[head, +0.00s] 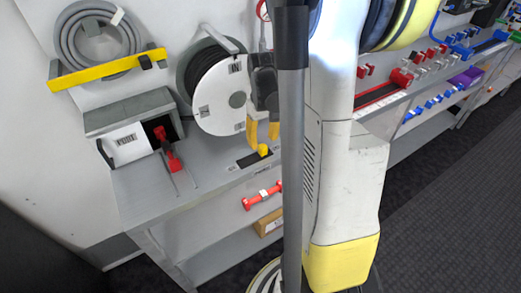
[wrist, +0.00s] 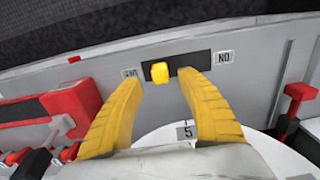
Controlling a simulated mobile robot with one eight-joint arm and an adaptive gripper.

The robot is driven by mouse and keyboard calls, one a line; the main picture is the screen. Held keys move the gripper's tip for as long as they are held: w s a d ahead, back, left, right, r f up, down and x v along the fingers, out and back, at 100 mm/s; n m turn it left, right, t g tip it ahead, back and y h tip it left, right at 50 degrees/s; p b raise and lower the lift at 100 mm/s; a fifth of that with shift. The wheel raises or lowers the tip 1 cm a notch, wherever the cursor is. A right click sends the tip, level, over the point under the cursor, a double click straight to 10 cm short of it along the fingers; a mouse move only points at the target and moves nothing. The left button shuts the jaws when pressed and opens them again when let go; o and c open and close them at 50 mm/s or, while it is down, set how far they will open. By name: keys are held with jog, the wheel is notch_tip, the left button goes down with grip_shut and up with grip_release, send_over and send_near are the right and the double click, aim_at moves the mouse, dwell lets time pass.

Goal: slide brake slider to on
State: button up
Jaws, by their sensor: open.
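The brake slider has a yellow knob (wrist: 159,72) in a black slot plate (wrist: 196,63). In the wrist view the knob sits toward the left end of the slot. A label (wrist: 222,57) at the right end looks like an upside-down "ON"; the left label (wrist: 130,74) is partly covered and unclear. My gripper (wrist: 160,80) is open, with its yellow fingers on either side of the knob and gaps showing. In the head view my gripper (head: 263,140) reaches down to the knob (head: 263,151); contact cannot be told there.
A black cable reel with a white disc (head: 220,97) stands beside my gripper. A grey box (head: 130,112) and red clamp (head: 171,157) sit left on the grey shelf (head: 150,197). Red parts flank the fingers in the wrist view.

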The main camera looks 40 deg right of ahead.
aim_at(263, 146)
notch_tip(263, 146, down, 4)
jog(key=shift+f+b, duration=0.1)
jog(key=shift+b, duration=0.5)
grip_shut()
